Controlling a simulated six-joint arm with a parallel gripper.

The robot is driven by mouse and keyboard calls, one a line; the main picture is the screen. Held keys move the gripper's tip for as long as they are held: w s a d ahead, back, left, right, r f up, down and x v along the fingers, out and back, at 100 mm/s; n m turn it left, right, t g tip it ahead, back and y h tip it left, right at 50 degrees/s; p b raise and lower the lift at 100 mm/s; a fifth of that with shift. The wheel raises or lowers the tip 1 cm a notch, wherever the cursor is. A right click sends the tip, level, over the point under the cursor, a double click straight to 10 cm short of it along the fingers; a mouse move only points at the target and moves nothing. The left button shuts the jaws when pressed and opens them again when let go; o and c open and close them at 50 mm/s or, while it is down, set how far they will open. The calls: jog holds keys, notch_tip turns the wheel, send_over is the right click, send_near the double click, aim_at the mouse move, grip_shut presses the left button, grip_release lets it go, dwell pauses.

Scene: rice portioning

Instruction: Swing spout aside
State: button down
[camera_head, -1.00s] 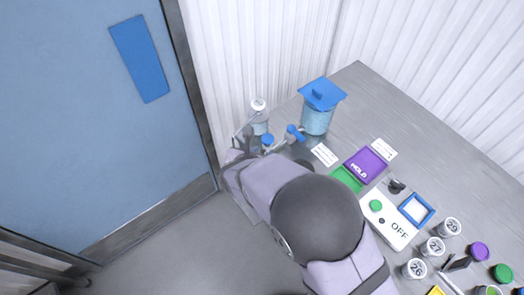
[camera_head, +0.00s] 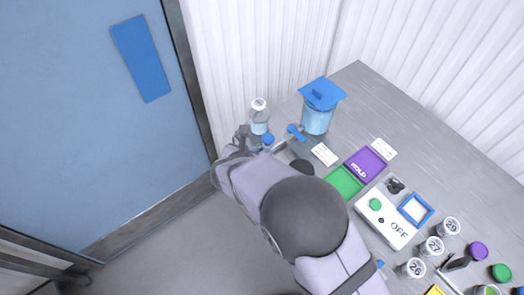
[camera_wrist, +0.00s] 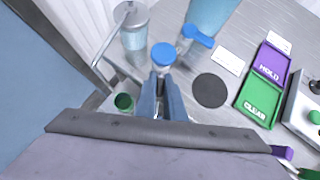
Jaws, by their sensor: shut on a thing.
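A thin bent metal tube, which looks like the spout (camera_wrist: 98,62), runs from near the top of a clear bottle (camera_wrist: 133,38), out to the left and back towards my fingers. The bottle also stands upright in the head view (camera_head: 259,118). My gripper (camera_wrist: 161,84) is shut with its fingertips close below a round blue knob (camera_wrist: 163,54), which also shows in the head view (camera_head: 268,139). The exact contact is hard to make out. In the head view my arm partly hides the fingers.
A blue-lidded dispenser (camera_head: 317,119) with a blue tap handle (camera_wrist: 198,36) stands right of the bottle. A dark round disc (camera_wrist: 209,90), green CLEAR tray (camera_wrist: 259,101) and purple HOLD tray (camera_wrist: 272,62) lie further right. A corrugated wall (camera_head: 262,55) is close behind.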

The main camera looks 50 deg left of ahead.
jog(key=a+m+h+b, duration=0.1)
jog(key=m+b, duration=0.1)
jog(key=m+h+b, duration=0.1)
jog(key=m+b, duration=0.1)
jog(key=a+m+t+h+b, duration=0.1)
jog(key=h, duration=0.1)
jog(key=shift+s+a+f+m+b, duration=0.25)
jog(key=shift+s+a+m+b, duration=0.1)
jog(key=shift+m+b, duration=0.05)
jog(key=shift+a+h+b, duration=0.15)
jog(key=shift+h+b, duration=0.15)
jog(key=shift+b, duration=0.25)
jog(key=shift+a+r+m+b, duration=0.1)
jog(key=shift+r+m+b, duration=0.1)
jog(key=shift+m+b, duration=0.3)
jog(key=shift+r+h, duration=0.1)
jog(key=shift+h, duration=0.2)
jog(key=c, duration=1.8)
grip_release()
jog(key=shift+c, duration=0.2)
